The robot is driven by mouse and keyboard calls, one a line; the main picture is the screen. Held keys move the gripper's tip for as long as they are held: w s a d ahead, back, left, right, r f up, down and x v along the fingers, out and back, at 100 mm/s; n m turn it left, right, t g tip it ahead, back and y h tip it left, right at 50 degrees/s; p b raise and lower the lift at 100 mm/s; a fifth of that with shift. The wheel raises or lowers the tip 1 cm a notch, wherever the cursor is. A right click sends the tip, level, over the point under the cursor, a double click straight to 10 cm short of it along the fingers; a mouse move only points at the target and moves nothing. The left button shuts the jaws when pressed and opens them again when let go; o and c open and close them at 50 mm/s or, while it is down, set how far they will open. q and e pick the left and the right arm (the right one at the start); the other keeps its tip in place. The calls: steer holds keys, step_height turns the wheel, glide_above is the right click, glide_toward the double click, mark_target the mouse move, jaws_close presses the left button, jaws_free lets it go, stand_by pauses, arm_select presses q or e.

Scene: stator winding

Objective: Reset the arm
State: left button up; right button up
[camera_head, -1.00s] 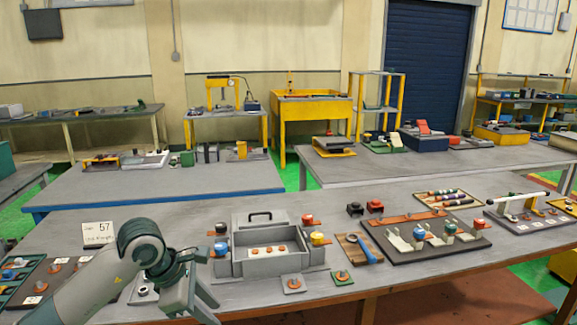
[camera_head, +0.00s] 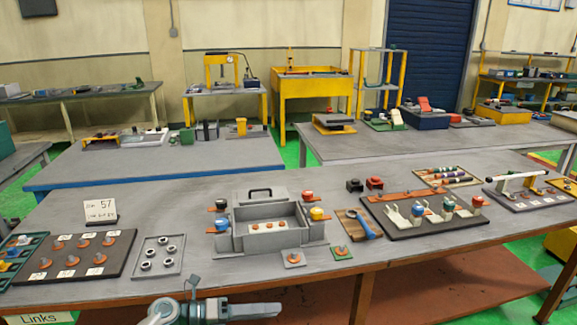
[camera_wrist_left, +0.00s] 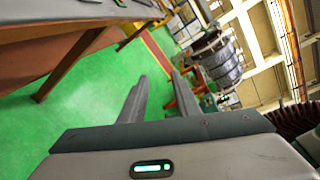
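My left arm (camera_head: 215,311) shows at the bottom edge of the head view, below and in front of the workbench's front edge. My left gripper (camera_wrist_left: 158,95) shows in the left wrist view with its two fingers apart and nothing between them. Green floor lies beyond the fingers, so it is clear of the table top. My right gripper is in neither view.
The workbench (camera_head: 175,205) holds a grey open box (camera_head: 267,241), a grey tray of rings (camera_head: 158,257), a dark board of orange parts (camera_head: 75,256) and a dark fixture board (camera_head: 400,234). In the wrist view, a table edge is at upper left and dark cylindrical equipment (camera_wrist_left: 217,58) is beyond.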

arm_select(q)
steer(key=a+f+n+t+y, duration=0.3)
steer(key=a+f+n+t, duration=0.2)
steer(key=f+n, duration=0.5)
steer(key=a+f+n+t+y, duration=0.4)
steer(key=f+n, duration=0.4)
steer(key=f, duration=0.4)
steer(key=s+a+f+n+y, duration=0.2)
steer(key=s+a+f+n, duration=0.15)
steer(key=f, duration=0.25)
steer(key=s+a+f+n+g+y, duration=0.1)
steer(key=s+a+f+n, duration=0.2)
steer(key=f, duration=0.4)
steer(key=s+a+f+n+y, duration=0.1)
steer(key=s+f+n+y, duration=0.15)
steer(key=s+f, duration=0.3)
steer(key=s+a+f+n+g+y, duration=0.1)
steer(key=s+a+f+n+g, duration=0.15)
steer(key=s+f, duration=0.6)
steer(key=s+a+f+n+g+y, duration=0.1)
steer(key=s+f+n+g+y, duration=0.3)
steer(key=s, duration=0.7)
steer(key=s+f+n+g, duration=0.1)
steer(key=s+f, duration=0.3)
steer(key=s, duration=0.8)
steer(key=s+f+n+g+h, duration=0.1)
steer(key=s+f+n+g, duration=0.1)
steer(key=s, duration=1.1)
steer(key=shift+f+g, duration=0.55)
steer(key=shift+f, duration=0.3)
